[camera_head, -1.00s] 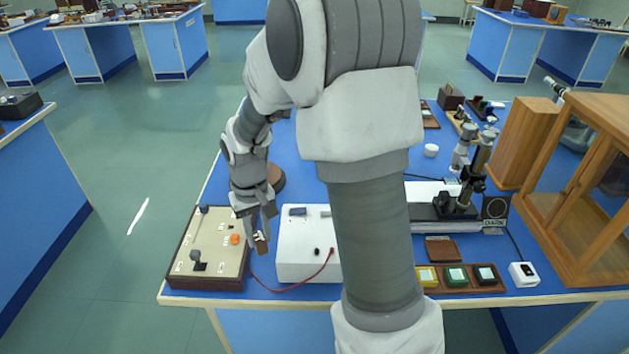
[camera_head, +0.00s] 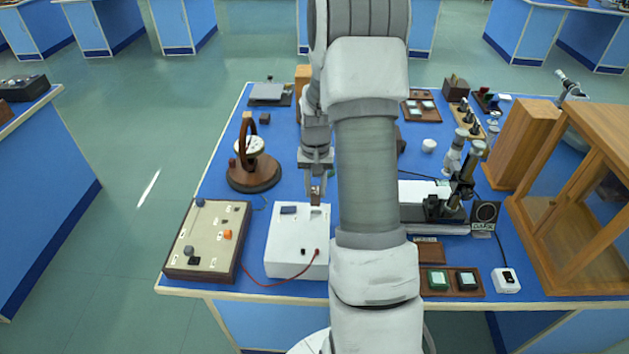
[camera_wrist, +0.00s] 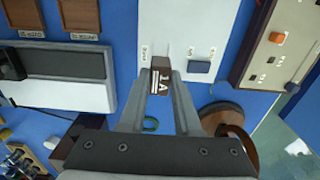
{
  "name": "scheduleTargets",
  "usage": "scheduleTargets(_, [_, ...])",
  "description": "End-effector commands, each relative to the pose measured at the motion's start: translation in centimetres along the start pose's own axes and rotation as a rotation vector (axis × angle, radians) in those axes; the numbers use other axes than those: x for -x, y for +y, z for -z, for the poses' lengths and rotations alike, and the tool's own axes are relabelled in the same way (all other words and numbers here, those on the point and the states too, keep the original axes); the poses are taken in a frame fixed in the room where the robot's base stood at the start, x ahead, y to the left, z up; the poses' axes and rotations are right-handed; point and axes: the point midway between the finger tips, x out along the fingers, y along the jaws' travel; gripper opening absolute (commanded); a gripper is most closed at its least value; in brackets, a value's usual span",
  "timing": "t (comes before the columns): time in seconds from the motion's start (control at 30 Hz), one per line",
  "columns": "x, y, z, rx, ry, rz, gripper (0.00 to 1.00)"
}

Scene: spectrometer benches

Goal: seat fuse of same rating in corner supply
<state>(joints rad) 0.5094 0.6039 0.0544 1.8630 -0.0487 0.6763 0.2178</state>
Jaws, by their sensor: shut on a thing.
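My gripper (camera_head: 315,188) is shut on a small brown fuse block (camera_wrist: 161,82) marked "1 A". It holds the fuse at the far edge of a white box (camera_head: 292,238), which looks like the supply. In the wrist view the white box (camera_wrist: 215,22) lies beyond the fingertips. A narrow pale slot or mark (camera_wrist: 165,50) shows on it just past the fuse, beside small lettering. I cannot tell whether the fuse touches the box. The box has a dark blue switch (camera_head: 289,210) and a red lead at its near right.
A cream board (camera_head: 205,245) with small parts stands left of the box. A round wooden-based instrument (camera_head: 253,170) is behind it. A microscope-like stand (camera_head: 455,190), a wooden tray with coloured blocks (camera_head: 452,282) and a wooden case (camera_head: 575,190) are at right.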

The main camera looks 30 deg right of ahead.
Motion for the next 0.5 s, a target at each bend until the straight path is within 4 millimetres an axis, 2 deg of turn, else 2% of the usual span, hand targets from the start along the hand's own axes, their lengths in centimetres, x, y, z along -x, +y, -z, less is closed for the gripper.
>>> scheduleTargets(0.5, [-2.3, 0.1, 0.0, -0.003, 0.0, -0.001, 0.0])
